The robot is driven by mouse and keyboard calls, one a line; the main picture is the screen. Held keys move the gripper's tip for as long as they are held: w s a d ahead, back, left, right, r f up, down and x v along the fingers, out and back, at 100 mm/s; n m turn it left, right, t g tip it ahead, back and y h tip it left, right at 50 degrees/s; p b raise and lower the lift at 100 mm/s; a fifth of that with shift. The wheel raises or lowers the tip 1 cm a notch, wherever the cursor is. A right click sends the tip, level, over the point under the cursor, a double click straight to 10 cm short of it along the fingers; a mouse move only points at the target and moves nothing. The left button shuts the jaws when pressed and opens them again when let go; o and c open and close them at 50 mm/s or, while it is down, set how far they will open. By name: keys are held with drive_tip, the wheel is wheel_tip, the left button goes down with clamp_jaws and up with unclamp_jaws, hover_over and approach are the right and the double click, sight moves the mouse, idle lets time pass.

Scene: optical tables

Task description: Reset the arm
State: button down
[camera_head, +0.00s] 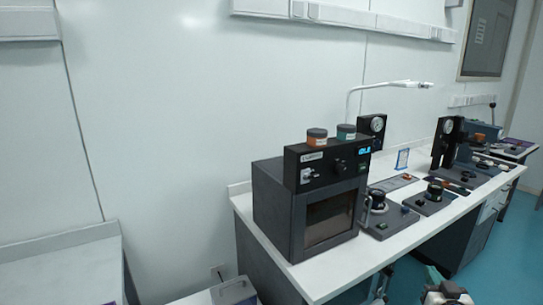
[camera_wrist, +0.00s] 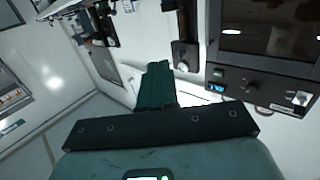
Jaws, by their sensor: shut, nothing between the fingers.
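My gripper (camera_wrist: 157,68) shows in the wrist view, with teal fingers together in front of a wide black bar and nothing between them. That view is turned over, so the bench equipment hangs from its top edge. The fingers point toward the pale wall and touch nothing that I can see. In the head view a pale grey and teal part of my arm (camera_head: 446,292) shows at the bottom edge, in front of the bench. The rest of the arm is out of that picture.
A dark oven (camera_head: 308,205) stands at the near end of the white bench (camera_head: 345,270), with two small jars (camera_head: 317,137) on top. Gauges and round devices (camera_head: 434,197) stand farther along. A white lamp (camera_head: 400,84) arches above. Another white table (camera_head: 65,270) is at left.

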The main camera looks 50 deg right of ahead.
drive_tip(key=w+a+f+n+g+y, duration=0.1)
drive_tip(key=w+a+f+n+y, duration=0.1)
drive_tip(key=w+a+f+y, duration=0.3)
drive_tip(key=w+a+f+n+y, duration=0.1)
drive_tip(key=w+a+f, duration=0.1)
drive_tip(key=a, duration=0.5)
drive_tip(key=w+a+f+n+g+y, duration=0.1)
drive_tip(key=w+a+f+n+y, duration=0.1)
drive_tip(key=w+a+f+y, duration=0.3)
drive_tip(key=s+a+f+n+g+y, duration=0.1)
drive_tip(key=s+a+n+g, duration=0.2)
drive_tip(key=a, duration=0.8)
drive_tip(key=s+a+f+n+g+y, duration=0.2)
drive_tip(key=s+a, duration=0.5)
drive_tip(key=a, duration=0.5)
drive_tip(key=shift+s+n+g, duration=0.15)
drive_tip(key=shift+n+g, duration=0.25)
drive_tip(key=shift+g, duration=0.5)
drive_tip(key=shift+f, duration=0.1)
